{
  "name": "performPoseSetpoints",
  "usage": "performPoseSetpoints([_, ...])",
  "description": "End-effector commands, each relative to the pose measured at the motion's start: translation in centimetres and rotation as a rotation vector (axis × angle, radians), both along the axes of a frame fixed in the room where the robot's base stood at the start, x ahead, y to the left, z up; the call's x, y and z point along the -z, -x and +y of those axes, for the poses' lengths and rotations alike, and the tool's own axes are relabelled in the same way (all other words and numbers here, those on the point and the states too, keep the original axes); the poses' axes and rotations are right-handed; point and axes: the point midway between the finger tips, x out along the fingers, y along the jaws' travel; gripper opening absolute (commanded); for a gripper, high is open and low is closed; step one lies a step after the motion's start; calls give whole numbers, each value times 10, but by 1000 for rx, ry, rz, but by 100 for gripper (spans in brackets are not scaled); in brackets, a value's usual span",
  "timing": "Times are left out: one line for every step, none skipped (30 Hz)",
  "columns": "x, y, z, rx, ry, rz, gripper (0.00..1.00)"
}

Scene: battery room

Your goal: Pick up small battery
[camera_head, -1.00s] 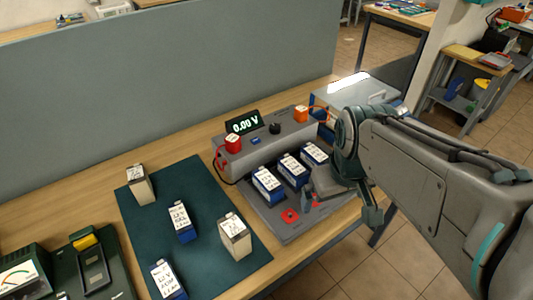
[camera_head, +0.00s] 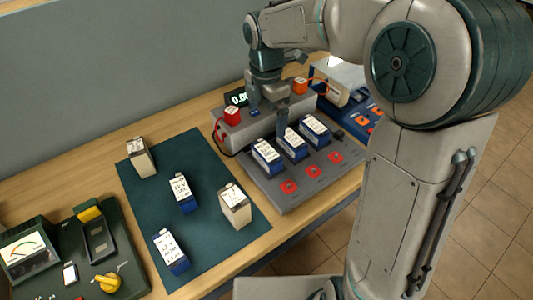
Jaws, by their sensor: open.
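My gripper (camera_head: 268,118) is open and points down over the grey test station, with one finger close by the blue batteries. Three blue batteries with white tops stand there in a row: left (camera_head: 266,156), middle (camera_head: 293,143) and right (camera_head: 315,128). I cannot tell whether a finger touches one. On the dark green mat (camera_head: 205,150) stand two beige batteries, one at the back (camera_head: 141,158) and one at the right (camera_head: 236,206), and two blue ones, middle (camera_head: 182,193) and front (camera_head: 171,252). Which is the small battery is unclear.
The grey station (camera_head: 275,192) has red squares along its front and a voltage display (camera_head: 237,98). A blue unit (camera_head: 358,118) stands to its right. A dark green meter station (camera_head: 125,265) is at the left. A grey partition (camera_head: 120,70) closes the back.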

Motion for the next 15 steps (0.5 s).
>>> performPoseSetpoints([4,-1,1,-14,-1,3,100])
performPoseSetpoints([7,-1,1,-18,-2,5,100])
performPoseSetpoints([13,-1,1,-22,-1,6,100])
performPoseSetpoints([18,-1,1,-23,-1,6,100])
performPoseSetpoints([24,-1,1,-23,-1,8,100])
performPoseSetpoints([32,0,1,-23,0,7,100])
performPoseSetpoints([39,0,1,-23,0,7,100])
performPoseSetpoints([45,0,2,-22,0,7,100])
performPoseSetpoints([53,0,2,-21,-1,8,100])
performPoseSetpoints([58,0,2,-22,-1,7,100])
performPoseSetpoints([64,0,2,-22,-1,7,100])
performPoseSetpoints([70,0,1,-22,-1,6,100])
performPoseSetpoints([74,-1,1,-21,0,5,100])
performPoseSetpoints([77,-1,1,-21,-1,4,100])
performPoseSetpoints([81,-1,1,-20,-1,4,100])
